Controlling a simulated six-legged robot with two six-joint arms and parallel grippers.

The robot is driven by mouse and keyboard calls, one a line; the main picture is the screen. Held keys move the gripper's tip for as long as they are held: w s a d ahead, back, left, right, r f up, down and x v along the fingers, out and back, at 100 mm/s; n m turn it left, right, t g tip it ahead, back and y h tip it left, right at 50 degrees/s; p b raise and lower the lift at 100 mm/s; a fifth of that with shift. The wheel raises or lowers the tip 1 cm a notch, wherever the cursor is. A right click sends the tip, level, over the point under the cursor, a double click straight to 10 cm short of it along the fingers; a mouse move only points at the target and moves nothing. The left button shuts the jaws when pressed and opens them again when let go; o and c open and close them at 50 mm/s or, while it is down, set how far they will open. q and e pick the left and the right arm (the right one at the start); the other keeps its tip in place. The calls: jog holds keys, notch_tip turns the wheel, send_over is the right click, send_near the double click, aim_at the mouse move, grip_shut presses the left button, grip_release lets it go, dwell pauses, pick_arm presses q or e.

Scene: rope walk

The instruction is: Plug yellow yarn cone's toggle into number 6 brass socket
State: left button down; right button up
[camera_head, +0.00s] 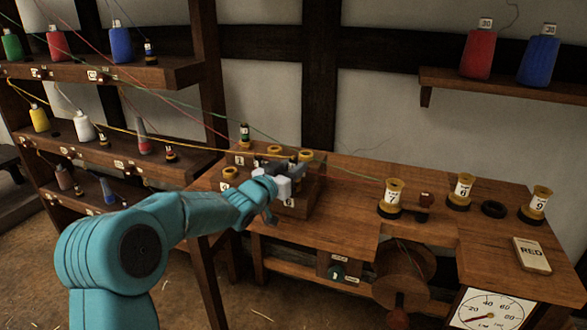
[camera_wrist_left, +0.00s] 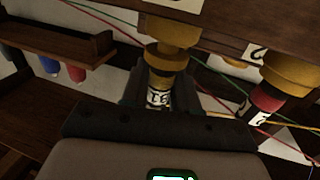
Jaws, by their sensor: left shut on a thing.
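The yellow yarn cone (camera_head: 40,118) stands on the left rack's middle shelf, with yellow yarn running right toward the bench. A wooden socket block (camera_head: 313,190) with brass sockets stands at the bench's left end. A label on its front reads 6 (camera_head: 289,202). My left gripper (camera_head: 284,184) is at the block's front, partly hiding it. In the left wrist view it is shut on a toggle (camera_wrist_left: 158,98) with brass parts and a white label, its digits hard to read. A brass socket (camera_wrist_left: 172,30) lines up with the toggle; I cannot tell whether it is seated. My right gripper is out of view.
A banded toggle (camera_head: 244,135) stands at the block's back left; another (camera_wrist_left: 262,103) shows beside mine. Numbered brass bobbins (camera_head: 390,197) and a black ring (camera_head: 493,209) stand on the bench to the right. Red, green and yellow yarns cross the space between rack and bench.

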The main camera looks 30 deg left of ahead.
pick_arm(q)
jog(key=shift+f+b, duration=0.6)
jog(key=shift+b, duration=0.05)
dwell(0.7)
jog(key=c, duration=1.1)
grip_release()
jog(key=shift+s, duration=0.2)
jog(key=s+b, duration=0.3)
jog(key=s, duration=0.7)
jog(key=shift+s, duration=0.3)
